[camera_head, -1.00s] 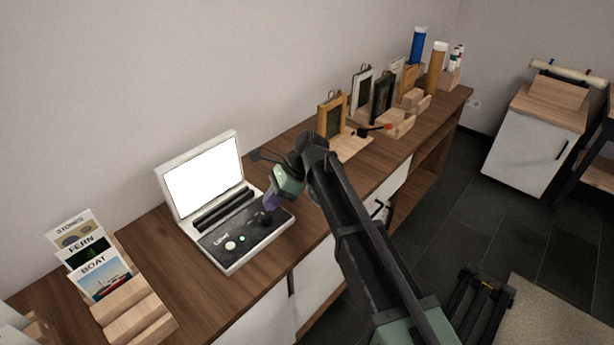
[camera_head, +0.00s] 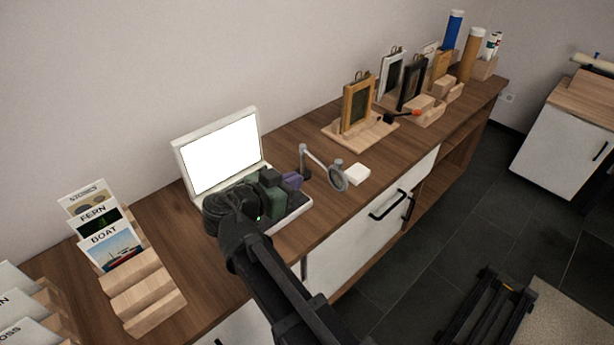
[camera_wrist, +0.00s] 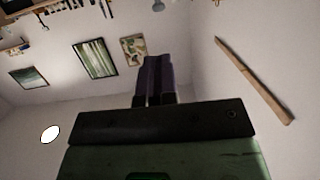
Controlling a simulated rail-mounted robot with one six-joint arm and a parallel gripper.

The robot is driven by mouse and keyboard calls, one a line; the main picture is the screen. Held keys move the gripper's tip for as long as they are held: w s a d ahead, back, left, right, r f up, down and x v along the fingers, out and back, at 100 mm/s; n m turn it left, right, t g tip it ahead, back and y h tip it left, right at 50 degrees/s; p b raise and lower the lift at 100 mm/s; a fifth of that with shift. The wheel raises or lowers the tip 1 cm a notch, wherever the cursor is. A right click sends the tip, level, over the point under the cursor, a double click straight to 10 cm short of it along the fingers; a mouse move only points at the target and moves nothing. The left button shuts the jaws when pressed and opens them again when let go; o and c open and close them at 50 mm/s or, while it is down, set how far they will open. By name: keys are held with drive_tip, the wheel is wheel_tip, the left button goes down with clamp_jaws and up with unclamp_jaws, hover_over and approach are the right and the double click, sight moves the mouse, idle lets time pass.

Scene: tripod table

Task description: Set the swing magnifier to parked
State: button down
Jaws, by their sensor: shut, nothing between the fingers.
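The swing magnifier (camera_head: 322,163) stands on the wooden counter, right of the light box, in the head view. It has a grey post, a level arm and a round lens (camera_head: 340,180) at the arm's right end, near the counter's front edge. My gripper (camera_head: 294,181) is over the right side of the light box, just left of the magnifier, and appears apart from it. Its purple fingers are together and empty in the wrist view (camera_wrist: 155,62). I cannot make out the magnifier in the wrist view.
A small white block (camera_head: 357,174) lies right of the lens. The open light box (camera_head: 215,155) is partly hidden by my arm. A framed picture on a wooden stand (camera_head: 357,103) is behind to the right. Card racks (camera_head: 145,295) stand at the left.

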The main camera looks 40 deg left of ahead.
sight(336, 163)
drive_tip(key=b+x, duration=0.2)
drive_tip(key=x, duration=1)
drive_tip(key=shift+w+f+b, duration=0.15)
drive_tip(key=shift+b, duration=0.15)
